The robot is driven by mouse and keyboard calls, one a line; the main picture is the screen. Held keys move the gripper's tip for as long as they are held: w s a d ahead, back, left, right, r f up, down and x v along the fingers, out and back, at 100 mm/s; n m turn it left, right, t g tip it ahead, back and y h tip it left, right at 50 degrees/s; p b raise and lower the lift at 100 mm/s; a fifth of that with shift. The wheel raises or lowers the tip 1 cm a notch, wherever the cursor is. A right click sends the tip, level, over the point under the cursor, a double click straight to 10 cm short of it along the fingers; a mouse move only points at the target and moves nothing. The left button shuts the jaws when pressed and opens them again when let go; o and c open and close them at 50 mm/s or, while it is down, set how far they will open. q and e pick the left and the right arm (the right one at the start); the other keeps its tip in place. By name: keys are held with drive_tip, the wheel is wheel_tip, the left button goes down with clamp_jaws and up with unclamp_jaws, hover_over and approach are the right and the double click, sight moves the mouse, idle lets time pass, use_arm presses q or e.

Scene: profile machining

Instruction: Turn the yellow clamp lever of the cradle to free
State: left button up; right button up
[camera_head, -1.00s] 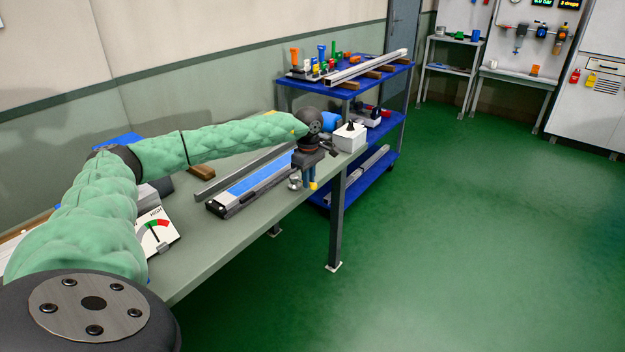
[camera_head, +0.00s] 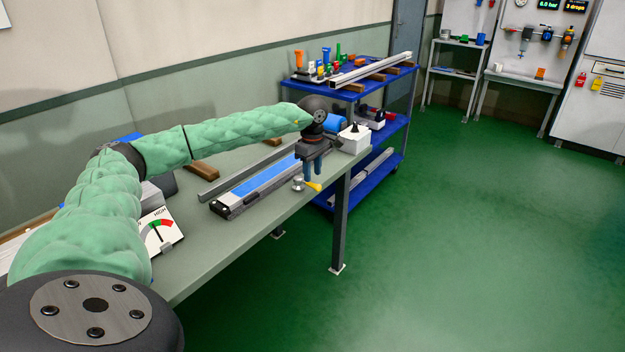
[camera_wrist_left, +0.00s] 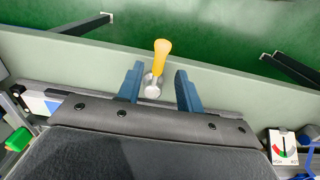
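The cradle (camera_head: 232,207) is a long grey fixture with a blue top strip, lying on the bench. Its yellow clamp lever (camera_head: 315,187) sits by a silver pivot knob (camera_head: 298,184) near the bench's front edge, pointing out toward that edge. My left gripper (camera_head: 313,176) is just above the lever, fingers down. In the left wrist view the gripper (camera_wrist_left: 160,88) is open, its two blue fingers either side of the silver pivot with gaps. The yellow lever (camera_wrist_left: 162,48) there points away past the fingertips. My right gripper is not in view.
A white box (camera_head: 352,138) stands behind my gripper at the bench's end. A gauge card (camera_head: 158,232) stands at the near left. A blue cart (camera_head: 375,85) with profiles stands beyond. The green floor in front is clear.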

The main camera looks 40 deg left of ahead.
sight(313, 183)
use_arm(q)
drive_tip(key=shift+r, duration=2.15)
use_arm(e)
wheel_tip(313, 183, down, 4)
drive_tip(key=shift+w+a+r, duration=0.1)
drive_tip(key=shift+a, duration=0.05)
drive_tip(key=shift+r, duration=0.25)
